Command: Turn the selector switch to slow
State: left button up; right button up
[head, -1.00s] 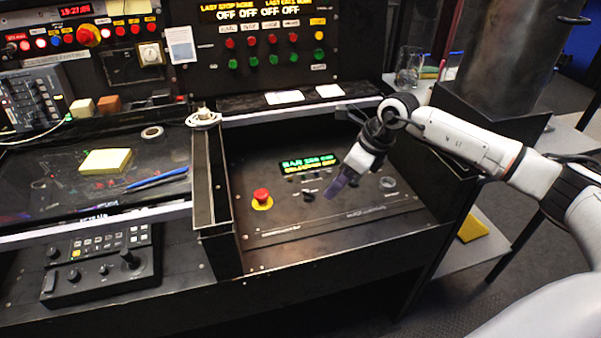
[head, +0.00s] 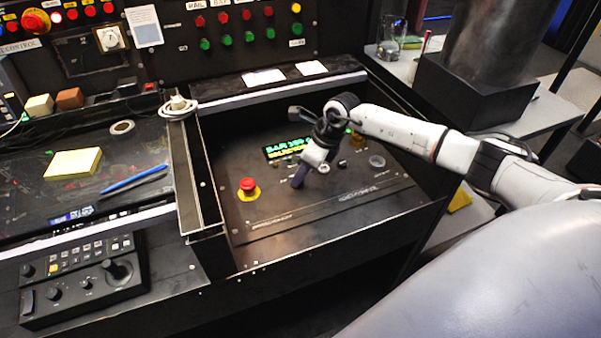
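My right gripper (head: 299,181) points down at the sloped black control panel (head: 330,205), with its fingertips at the spot where a small dark knob sits. That knob, which looks like the selector switch, is hidden behind the fingers, so its position cannot be read. I cannot tell whether the fingers touch it or how far apart they are. A lit green and yellow display (head: 283,150) is just behind the gripper and partly covered by it. My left gripper is not in view.
A red mushroom button (head: 248,187) on a yellow ring is just left of the gripper. A raised black divider (head: 197,190) borders the panel on the left. A round dial (head: 376,161) lies to the right. Rows of red and green buttons (head: 237,38) stand behind.

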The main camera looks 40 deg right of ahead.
jog(key=shift+w+f, duration=0.1)
jog(key=shift+f, duration=0.05)
grip_shut()
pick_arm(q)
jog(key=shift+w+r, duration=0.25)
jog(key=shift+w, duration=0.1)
